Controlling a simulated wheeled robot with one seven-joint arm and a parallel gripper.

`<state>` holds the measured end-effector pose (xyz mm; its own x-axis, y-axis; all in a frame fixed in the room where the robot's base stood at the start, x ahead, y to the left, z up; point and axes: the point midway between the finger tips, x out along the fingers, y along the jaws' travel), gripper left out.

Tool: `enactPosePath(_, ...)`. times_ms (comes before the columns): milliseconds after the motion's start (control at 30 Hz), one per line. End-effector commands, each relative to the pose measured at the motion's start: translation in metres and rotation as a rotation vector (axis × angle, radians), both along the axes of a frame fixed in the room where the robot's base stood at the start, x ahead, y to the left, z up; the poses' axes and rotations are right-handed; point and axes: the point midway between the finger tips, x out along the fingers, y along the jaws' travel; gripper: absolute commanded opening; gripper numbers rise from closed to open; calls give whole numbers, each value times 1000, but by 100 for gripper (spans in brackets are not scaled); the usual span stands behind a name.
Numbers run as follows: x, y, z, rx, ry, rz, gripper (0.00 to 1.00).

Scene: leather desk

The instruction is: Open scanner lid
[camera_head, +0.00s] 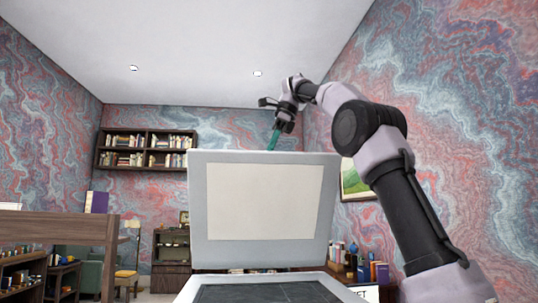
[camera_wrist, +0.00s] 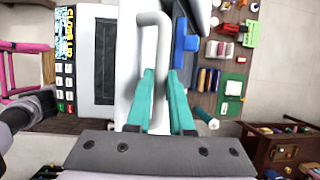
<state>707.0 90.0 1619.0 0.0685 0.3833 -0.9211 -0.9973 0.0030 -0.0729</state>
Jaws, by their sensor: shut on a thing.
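The scanner lid (camera_head: 265,202) stands raised in the middle of the head view, its pale inner pad facing the camera. The scanner base (camera_head: 260,291), with dark glass, shows below it at the bottom edge. My gripper (camera_head: 273,141) is at the lid's top edge, its teal fingers reaching down behind it. In the wrist view my gripper (camera_wrist: 160,76) has its teal fingers on either side of a white looped handle (camera_wrist: 152,20) and is shut on it. The lid's edge (camera_wrist: 126,60) runs beside the handle. The fingers' exact contact is partly hidden.
In the wrist view a keypad (camera_wrist: 65,85) lies left of the lid, and spools and small items (camera_wrist: 210,78) lie on the desk to the right. A wooden shelf (camera_head: 60,228) stands at left in the head view.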

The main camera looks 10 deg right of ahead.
Motion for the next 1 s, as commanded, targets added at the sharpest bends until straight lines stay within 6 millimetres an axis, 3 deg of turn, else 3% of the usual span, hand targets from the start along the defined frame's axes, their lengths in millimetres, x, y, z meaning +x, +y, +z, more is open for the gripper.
enactPosePath(267,4,-2,-5,-8,6,-4,0)
enactPosePath(300,4,-2,-5,-8,7,-3,24)
enactPosePath(367,4,-1,-5,-7,5,-3,46)
enactPosePath(400,3,-1,-4,-6,5,-3,50)
enactPosePath(1000,2,-4,5,-3,3,-1,50)
